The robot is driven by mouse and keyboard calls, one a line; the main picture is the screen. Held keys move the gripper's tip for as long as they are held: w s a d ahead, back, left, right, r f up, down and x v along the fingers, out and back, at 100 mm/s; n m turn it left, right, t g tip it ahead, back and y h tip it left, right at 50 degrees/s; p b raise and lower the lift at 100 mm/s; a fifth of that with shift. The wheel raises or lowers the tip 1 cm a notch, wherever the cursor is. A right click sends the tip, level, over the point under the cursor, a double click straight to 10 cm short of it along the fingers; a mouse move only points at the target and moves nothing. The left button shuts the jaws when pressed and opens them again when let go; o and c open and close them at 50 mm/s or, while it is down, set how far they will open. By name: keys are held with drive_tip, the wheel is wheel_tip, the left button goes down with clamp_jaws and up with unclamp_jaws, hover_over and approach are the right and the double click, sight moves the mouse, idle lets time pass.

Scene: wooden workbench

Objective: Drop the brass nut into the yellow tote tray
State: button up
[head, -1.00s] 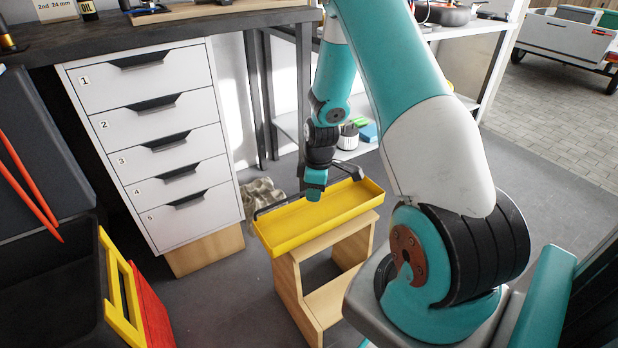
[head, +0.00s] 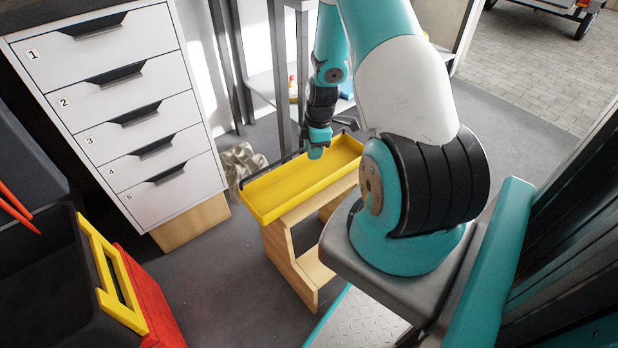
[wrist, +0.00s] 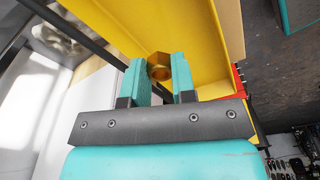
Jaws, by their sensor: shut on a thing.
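My gripper (head: 317,150) is over the tray's far part in the head view. In the wrist view my gripper (wrist: 160,78) is shut on the brass nut (wrist: 159,62), which sits between the teal fingertips with its hole showing. The tray's yellow inside (wrist: 195,30) is behind the nut. The nut cannot be made out in the head view. The height of the nut above the tray floor is hard to tell.
The wooden step stool (head: 300,262) carries the tray. A white drawer cabinet (head: 118,110) stands at the left, with a crumpled camouflage cloth (head: 240,165) beside it. A black bin with a yellow handle (head: 112,275) is at lower left. Grey floor lies between.

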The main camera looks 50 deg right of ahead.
drive_tip(key=shift+f, duration=0.1)
drive_tip(key=o, duration=1)
wheel_tip(320, 180, up, 17)
drive_tip(key=s+d+p, duration=0.1)
drive_tip(key=p, duration=0.2)
drive_tip(key=shift+s+d+p, duration=0.15)
drive_tip(key=shift+d+p, duration=0.15)
drive_tip(key=shift+p, duration=0.1)
